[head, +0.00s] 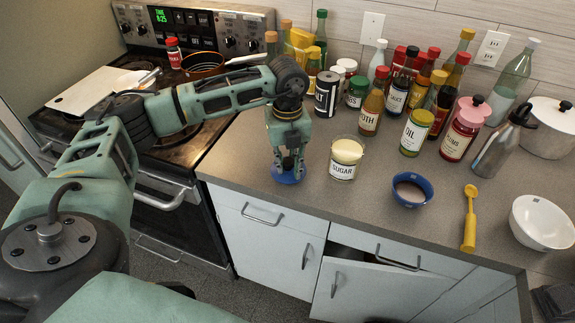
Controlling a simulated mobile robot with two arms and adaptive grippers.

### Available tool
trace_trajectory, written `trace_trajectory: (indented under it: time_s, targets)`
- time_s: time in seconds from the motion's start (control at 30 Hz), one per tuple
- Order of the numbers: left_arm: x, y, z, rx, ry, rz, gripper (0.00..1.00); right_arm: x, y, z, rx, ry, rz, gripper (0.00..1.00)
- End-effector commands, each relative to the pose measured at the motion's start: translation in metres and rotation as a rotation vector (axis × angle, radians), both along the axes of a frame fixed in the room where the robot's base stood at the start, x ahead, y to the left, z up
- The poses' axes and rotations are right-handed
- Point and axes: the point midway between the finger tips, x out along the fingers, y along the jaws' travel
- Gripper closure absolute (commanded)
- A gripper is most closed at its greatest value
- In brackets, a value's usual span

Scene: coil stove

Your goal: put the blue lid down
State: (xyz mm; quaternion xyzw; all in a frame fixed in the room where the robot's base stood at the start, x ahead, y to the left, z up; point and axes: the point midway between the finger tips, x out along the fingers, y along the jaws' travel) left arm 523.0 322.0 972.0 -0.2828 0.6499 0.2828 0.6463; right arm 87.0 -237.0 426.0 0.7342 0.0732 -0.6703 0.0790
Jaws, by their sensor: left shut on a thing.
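The blue lid (288,176) is low at the countertop's front-left part, close to the stove side. My left gripper (290,160) points down from above and is shut on the lid's top. The lid looks level and is at or just above the counter surface; I cannot tell whether it touches. The fingers hide the middle of the lid. My right gripper is not in view.
A sugar jar (345,158) stands open just right of the lid. A blue bowl (411,189), yellow spoon (469,218) and white bowl (542,222) are further right. Several bottles crowd behind. The stove (160,170) is left. Bare counter (320,205) lies in front.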

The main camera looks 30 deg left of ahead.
Motion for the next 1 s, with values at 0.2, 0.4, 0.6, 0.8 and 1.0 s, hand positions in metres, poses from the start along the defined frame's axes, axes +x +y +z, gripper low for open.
trace_trajectory:
  time_s: [0.2, 0.4, 0.6, 0.8, 1.0]
  targets:
    - [0.0, 0.0, -0.019, 0.0, -0.001, -0.001, 1.0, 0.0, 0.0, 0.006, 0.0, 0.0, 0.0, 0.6]
    - [0.0, 0.0, -0.019, -0.001, -0.001, -0.001, 1.0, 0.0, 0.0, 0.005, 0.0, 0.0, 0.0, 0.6]
    - [0.0, 0.0, -0.022, 0.0, 0.0, -0.001, 0.75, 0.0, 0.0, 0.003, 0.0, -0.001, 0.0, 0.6]
    - [0.0, 0.0, -0.022, -0.001, 0.001, -0.002, 0.61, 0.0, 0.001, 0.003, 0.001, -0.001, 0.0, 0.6]
    - [0.0, 0.0, -0.022, 0.0, 0.001, -0.002, 0.61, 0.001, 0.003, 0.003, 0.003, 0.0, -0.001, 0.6]
